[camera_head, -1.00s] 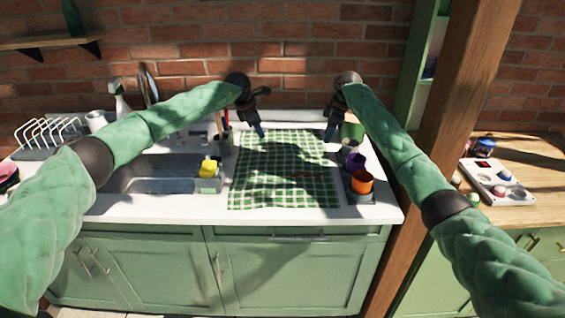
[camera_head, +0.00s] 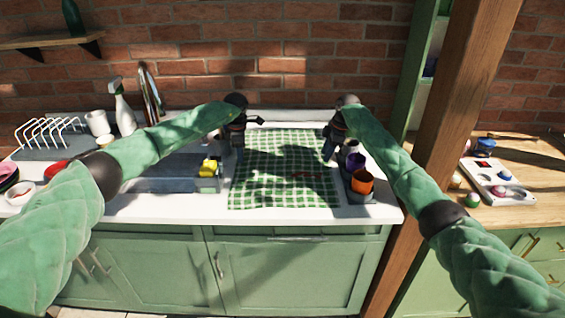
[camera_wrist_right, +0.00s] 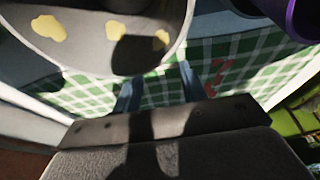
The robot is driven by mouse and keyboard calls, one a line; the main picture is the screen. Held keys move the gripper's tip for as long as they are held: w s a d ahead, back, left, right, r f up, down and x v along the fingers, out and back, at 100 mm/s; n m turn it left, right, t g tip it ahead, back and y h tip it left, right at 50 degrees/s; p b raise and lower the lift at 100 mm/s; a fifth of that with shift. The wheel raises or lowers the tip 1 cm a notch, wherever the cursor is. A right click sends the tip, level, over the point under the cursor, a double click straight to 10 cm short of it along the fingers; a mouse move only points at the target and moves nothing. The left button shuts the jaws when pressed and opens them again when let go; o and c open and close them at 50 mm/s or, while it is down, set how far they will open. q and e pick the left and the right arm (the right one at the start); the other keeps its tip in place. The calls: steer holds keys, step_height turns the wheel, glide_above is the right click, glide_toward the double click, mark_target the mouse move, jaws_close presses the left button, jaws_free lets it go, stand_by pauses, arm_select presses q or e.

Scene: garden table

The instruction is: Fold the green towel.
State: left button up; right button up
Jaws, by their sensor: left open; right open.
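The green-and-white checked towel (camera_head: 285,185) lies spread flat on the white counter, with a small red mark on it. It also shows below my right gripper in the right wrist view (camera_wrist_right: 90,95). My left gripper (camera_head: 240,156) is open, pointing down at the towel's far left part. My right gripper (camera_head: 328,156) is open, pointing down near the towel's far right edge. In the right wrist view its two blue fingers (camera_wrist_right: 158,92) stand apart with nothing held between them. I cannot tell whether either gripper's tips touch the cloth.
A purple cup (camera_head: 355,161) and an orange cup (camera_head: 362,182) stand close to the towel's right edge. A yellow sponge (camera_head: 209,167) sits by the sink (camera_head: 165,185) on the left. A spray bottle (camera_head: 124,112) stands behind the sink. The brick wall is behind.

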arm_select(q)
steer(key=shift+f, duration=0.6)
arm_select(e)
steer(key=shift+f, duration=0.6)
arm_select(q)
steer(key=shift+f, duration=0.1)
jaws_close()
arm_select(e)
jaws_close()
arm_select(q)
steer(key=shift+r, duration=0.2)
arm_select(e)
steer(key=shift+r, duration=0.15)
